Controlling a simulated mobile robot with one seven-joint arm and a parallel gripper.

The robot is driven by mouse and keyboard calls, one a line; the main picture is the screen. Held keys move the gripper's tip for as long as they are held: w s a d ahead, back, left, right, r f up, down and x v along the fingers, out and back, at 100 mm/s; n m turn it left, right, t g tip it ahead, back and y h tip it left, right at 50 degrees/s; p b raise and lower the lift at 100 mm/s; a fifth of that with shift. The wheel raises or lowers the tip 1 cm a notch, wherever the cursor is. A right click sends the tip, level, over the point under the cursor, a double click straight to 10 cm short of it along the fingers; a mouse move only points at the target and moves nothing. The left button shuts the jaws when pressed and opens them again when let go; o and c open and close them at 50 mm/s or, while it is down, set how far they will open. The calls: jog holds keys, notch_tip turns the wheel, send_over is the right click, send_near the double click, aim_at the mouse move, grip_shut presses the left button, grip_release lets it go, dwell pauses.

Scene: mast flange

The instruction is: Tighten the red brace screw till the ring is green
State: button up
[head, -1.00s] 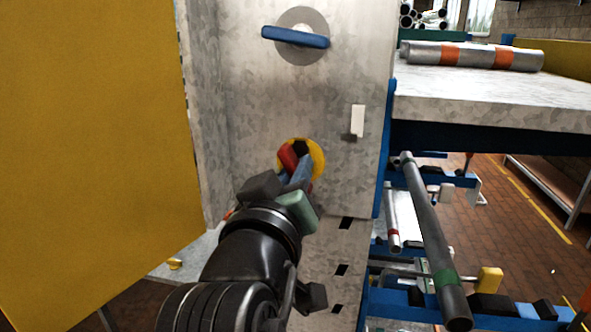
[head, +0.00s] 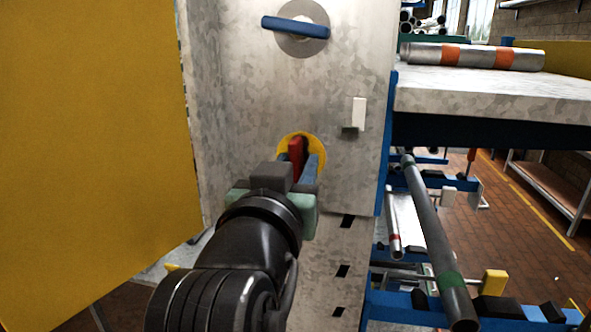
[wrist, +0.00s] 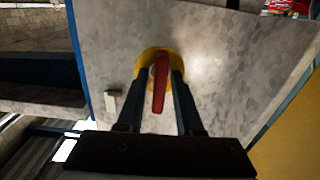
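The red brace screw (head: 296,152) has a red bar handle and stands at the lower middle of the grey flange plate. The ring (head: 318,143) around its base is yellow. In the wrist view the red handle (wrist: 160,84) runs nearly upright, with the yellow ring (wrist: 144,67) behind it. My gripper (head: 303,166) points at the plate, its two blue-grey fingers on either side of the handle. The fingers hide part of the ring.
A blue bar handle on a grey disc (head: 318,48) sits higher on the plate. A small white block (head: 358,114) is to the right. A yellow panel (head: 90,130) stands close on the left; a rack with pipes (head: 433,240) is on the right.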

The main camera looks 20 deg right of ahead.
jog(key=shift+o, duration=0.6)
jog(key=v, duration=0.5)
dwell(0.3)
